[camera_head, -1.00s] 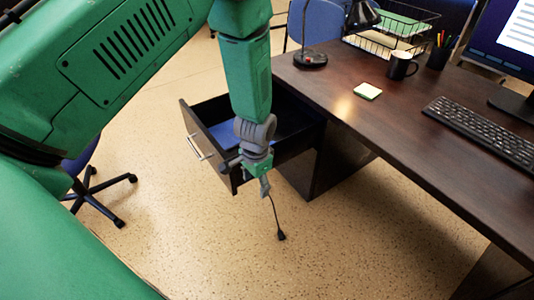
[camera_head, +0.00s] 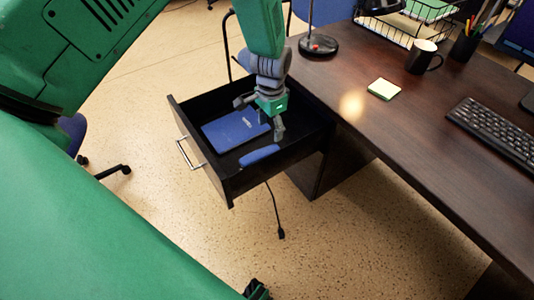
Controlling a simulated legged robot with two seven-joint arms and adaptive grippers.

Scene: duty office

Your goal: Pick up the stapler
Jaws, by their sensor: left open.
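A small elongated blue object (camera_head: 259,155), which looks like the stapler, lies in the open desk drawer (camera_head: 228,186), near its right front part. My left gripper (camera_head: 261,118) is over the drawer with its fingers spread and nothing between them. It points down, and one fingertip shows just above the blue object in the picture; I cannot tell whether they touch. My right gripper is not in view.
A flat blue folder (camera_head: 222,132) lies in the drawer beside the blue object. The drawer's walls surround both. On the desk (camera_head: 400,130) are a lamp (camera_head: 318,44), sticky notes (camera_head: 384,89), a mug (camera_head: 421,57), a pen cup (camera_head: 465,46) and a keyboard (camera_head: 495,125).

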